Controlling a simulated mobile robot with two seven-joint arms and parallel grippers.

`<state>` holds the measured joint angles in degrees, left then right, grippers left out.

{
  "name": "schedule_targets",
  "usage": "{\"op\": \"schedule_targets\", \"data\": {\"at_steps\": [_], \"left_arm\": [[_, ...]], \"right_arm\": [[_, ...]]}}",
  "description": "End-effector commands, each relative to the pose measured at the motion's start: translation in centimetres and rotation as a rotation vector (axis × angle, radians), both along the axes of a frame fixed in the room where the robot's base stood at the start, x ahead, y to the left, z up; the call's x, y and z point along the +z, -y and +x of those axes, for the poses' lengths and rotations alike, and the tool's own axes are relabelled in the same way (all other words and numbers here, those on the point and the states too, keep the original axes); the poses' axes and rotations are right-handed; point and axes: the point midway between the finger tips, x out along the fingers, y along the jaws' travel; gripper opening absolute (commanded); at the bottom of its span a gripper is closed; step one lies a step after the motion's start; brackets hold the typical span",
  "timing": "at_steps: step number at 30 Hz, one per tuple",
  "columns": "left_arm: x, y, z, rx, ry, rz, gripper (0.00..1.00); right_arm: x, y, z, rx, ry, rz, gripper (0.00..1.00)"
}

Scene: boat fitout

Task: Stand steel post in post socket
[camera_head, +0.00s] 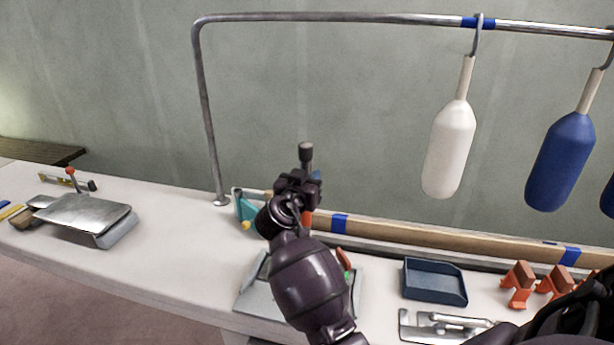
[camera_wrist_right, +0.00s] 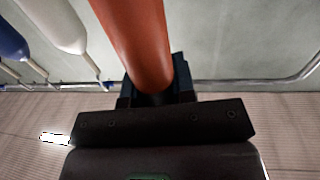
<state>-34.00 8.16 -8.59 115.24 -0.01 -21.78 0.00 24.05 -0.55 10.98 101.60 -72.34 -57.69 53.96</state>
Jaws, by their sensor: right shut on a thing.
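My right gripper (camera_head: 300,186) is raised above the bench near the middle of the head view. It is shut on a post-like thing, which I take to be the steel post (camera_head: 306,153). Its dark grey, thicker top stands above the jaws, roughly upright, and a bit of orange shows below them. In the right wrist view, its orange round shaft (camera_wrist_right: 138,40) runs up from between the jaws (camera_wrist_right: 155,95). I cannot make out the post socket for sure. My arm hides part of a grey plate (camera_head: 250,297) on the bench. My left gripper is not in view.
A bent metal rail (camera_head: 207,110) rises from the bench behind, with a white fender (camera_head: 450,150) and a blue fender (camera_head: 560,162) hanging right. A long wooden spar (camera_head: 400,231) lies along the back. A blue tray (camera_head: 434,283) and orange brackets (camera_head: 518,286) are right; a metal-topped block (camera_head: 82,215) is left.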

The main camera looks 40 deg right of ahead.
Motion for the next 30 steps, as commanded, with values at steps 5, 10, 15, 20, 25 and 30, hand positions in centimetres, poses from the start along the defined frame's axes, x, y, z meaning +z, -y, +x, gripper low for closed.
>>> {"op": "schedule_targets", "data": {"at_steps": [5,10,15,20,25,30], "left_arm": [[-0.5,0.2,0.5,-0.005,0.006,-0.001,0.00],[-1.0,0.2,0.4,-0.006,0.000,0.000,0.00],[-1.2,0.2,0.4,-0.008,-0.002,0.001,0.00],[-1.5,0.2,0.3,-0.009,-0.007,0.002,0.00],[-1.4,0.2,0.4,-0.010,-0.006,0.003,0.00],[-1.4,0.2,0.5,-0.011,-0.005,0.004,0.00]], "right_arm": [[-1.1,0.0,0.0,0.000,-0.002,-0.002,0.00],[-1.9,0.0,0.0,0.000,-0.001,-0.002,0.00],[-2.6,0.0,0.0,0.000,-0.001,-0.002,0.00],[-2.8,0.1,0.0,-0.001,0.000,-0.002,0.00],[-2.7,0.1,0.0,-0.001,0.002,-0.003,0.00],[-2.7,0.1,0.0,-0.001,0.002,-0.003,0.33]]}}
